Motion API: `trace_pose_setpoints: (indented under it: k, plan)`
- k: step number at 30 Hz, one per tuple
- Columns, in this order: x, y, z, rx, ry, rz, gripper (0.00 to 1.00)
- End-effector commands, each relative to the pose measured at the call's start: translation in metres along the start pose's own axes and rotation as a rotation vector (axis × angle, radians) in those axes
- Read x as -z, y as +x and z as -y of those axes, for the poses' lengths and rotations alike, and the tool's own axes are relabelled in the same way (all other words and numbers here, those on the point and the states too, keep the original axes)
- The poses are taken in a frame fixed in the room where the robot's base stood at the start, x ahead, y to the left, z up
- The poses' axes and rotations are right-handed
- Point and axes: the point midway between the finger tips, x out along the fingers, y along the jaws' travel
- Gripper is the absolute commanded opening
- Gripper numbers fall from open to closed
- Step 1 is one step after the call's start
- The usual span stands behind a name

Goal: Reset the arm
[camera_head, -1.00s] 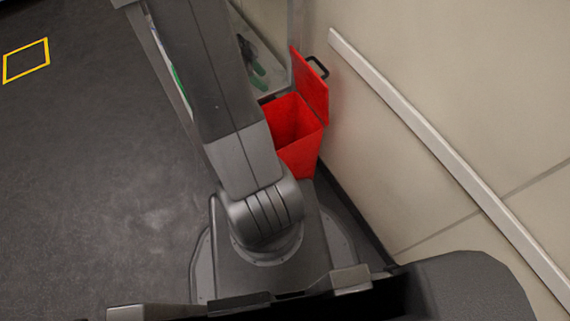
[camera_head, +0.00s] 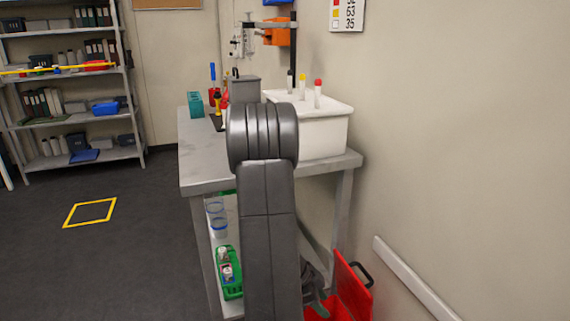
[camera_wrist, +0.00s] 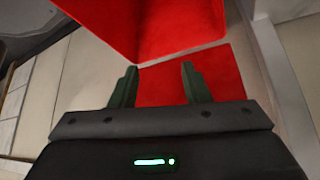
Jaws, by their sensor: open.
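My gripper (camera_wrist: 160,80) is open in the wrist view, with its two dark green fingers apart and nothing between them. Behind the fingers is the red bin (camera_wrist: 150,30), with red surfaces above and between them. In the head view the red bin (camera_head: 352,290) stands with its lid raised at the lower right. My grey arm rises through the middle of that view and covers part of the bench. Part of my gripper shows low behind the arm, close to the bin; its fingertips are not clear there.
A grey bench (camera_head: 205,172) carries a white box (camera_head: 322,140) with several capped tubes, beside the wall. A green rack (camera_head: 232,290) sits on the shelf below. Shelving (camera_head: 132,100) stands at the back left. The floor (camera_head: 120,265) on the left is clear around a yellow outline (camera_head: 90,212).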

Motion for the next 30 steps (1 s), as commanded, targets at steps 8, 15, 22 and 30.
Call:
trace_pose_setpoints:
  k: [8,15,22,30]
  plan:
    - [0.01,0.011,0.001,0.004,0.001,0.001,0.43]
    - [0.015,0.002,0.0,0.001,0.0,0.0,0.43]
    - [0.015,0.002,0.0,0.0,0.0,0.0,0.43]
    - [0.006,0.018,-0.001,-0.003,-0.002,0.0,0.43]
